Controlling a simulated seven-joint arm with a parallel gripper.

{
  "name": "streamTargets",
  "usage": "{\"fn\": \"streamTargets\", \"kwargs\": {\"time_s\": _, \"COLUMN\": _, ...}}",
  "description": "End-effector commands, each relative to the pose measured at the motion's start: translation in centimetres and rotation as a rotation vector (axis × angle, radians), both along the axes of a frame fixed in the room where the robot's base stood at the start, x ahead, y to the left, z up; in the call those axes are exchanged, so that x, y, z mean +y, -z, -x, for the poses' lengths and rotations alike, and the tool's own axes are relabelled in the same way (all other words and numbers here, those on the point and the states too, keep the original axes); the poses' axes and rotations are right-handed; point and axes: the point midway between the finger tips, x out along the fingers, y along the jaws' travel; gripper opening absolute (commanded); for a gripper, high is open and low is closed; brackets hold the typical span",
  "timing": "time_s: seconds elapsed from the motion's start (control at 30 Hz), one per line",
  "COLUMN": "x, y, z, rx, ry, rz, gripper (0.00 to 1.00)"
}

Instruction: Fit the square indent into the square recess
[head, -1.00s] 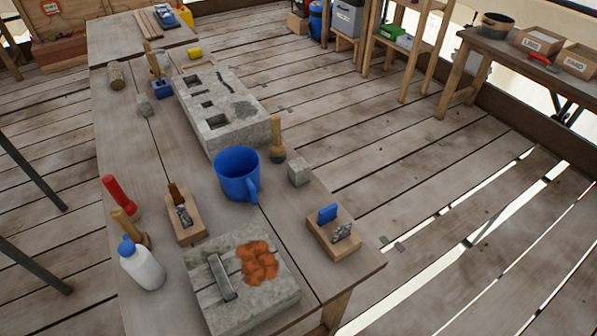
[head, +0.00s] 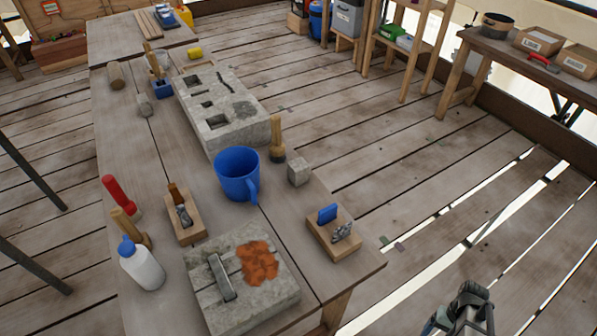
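A long grey stone block (head: 240,137) lies on the workbench, with several dark recesses in its top. A squarish recess (head: 217,121) is near its front left, and a smaller one (head: 207,104) and another at the far end (head: 194,82) lie behind it. A small grey stone cube (head: 299,172) sits on the bench near its right edge, apart from the block. No piece is plainly marked as the square indent. My gripper (head: 466,312) shows at the bottom right, over the floor and well away from the bench; its fingers are too unclear to read.
A stone slab (head: 225,308) with an orange patch, a wooden holder (head: 333,238), a white bottle (head: 142,266) and a red-handled tool (head: 121,194) crowd the front.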

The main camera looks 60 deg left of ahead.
Motion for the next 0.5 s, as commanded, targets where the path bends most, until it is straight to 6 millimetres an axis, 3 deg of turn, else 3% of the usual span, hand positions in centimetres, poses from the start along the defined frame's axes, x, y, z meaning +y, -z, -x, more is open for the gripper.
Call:
{"fn": "streamTargets", "kwargs": {"time_s": 0.03, "x": 2.3, "y": -1.0, "z": -1.2, "rx": -0.015, "ry": -0.038, "rz": -0.009, "gripper": 0.83}}
{"fn": "streamTargets", "kwargs": {"time_s": 0.2, "x": 8.8, "y": -4.8, "z": -3.4, "rx": -0.049, "ry": -0.150, "rz": -0.037, "gripper": 0.83}}
{"fn": "streamTargets", "kwargs": {"time_s": 0.5, "x": 21.1, "y": -12.7, "z": -4.4, "rx": -0.103, "ry": -0.350, "rz": -0.092, "gripper": 0.83}}
